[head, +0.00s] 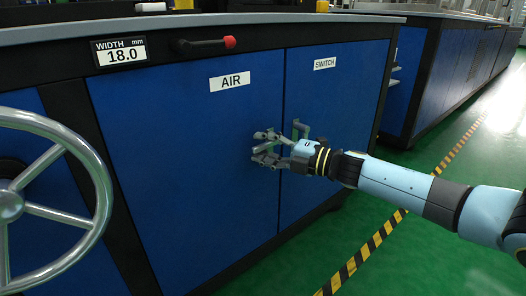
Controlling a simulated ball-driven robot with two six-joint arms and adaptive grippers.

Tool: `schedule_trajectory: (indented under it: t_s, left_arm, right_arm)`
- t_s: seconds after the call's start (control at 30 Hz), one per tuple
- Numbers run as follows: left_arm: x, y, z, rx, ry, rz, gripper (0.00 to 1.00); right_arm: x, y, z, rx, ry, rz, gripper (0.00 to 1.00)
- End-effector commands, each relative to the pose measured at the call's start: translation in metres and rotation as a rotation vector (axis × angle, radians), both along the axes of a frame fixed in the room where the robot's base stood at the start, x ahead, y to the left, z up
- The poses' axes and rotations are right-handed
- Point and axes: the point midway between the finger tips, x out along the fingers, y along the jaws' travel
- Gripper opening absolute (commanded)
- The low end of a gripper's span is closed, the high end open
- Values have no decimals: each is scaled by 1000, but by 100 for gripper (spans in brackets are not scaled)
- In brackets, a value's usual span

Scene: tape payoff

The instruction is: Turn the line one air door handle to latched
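The air door (190,150) is a blue cabinet panel with a white AIR label (230,82). My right gripper (261,147) is at the right edge of this door, its fingers apart one above the other and pointing left. The air door handle cannot be made out clearly; grey parts at the fingers may include it, and I cannot tell whether they touch it. How far the handle is turned cannot be told. My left gripper is out of view.
The switch door (335,100) is to the right, with a grey handle (300,130) just behind my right gripper. A red-tipped black lever (205,43) and a width display (120,52) sit above. A handwheel (75,145) stands at left. Green floor is open at right.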

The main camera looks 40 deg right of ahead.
Motion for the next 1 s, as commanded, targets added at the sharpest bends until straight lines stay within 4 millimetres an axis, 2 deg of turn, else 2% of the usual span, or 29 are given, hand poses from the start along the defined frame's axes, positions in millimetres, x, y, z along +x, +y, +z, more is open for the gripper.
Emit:
schedule_trajectory:
  t_s: [0.3,0.6,1.0]
  left_arm:
    - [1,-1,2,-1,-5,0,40]
    - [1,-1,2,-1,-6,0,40]
    - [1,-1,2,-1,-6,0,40]
  right_arm:
    - [3,2,0,1,2,-1,38]
    - [3,1,0,0,1,-1,1]
    - [3,1,0,1,2,-1,0]
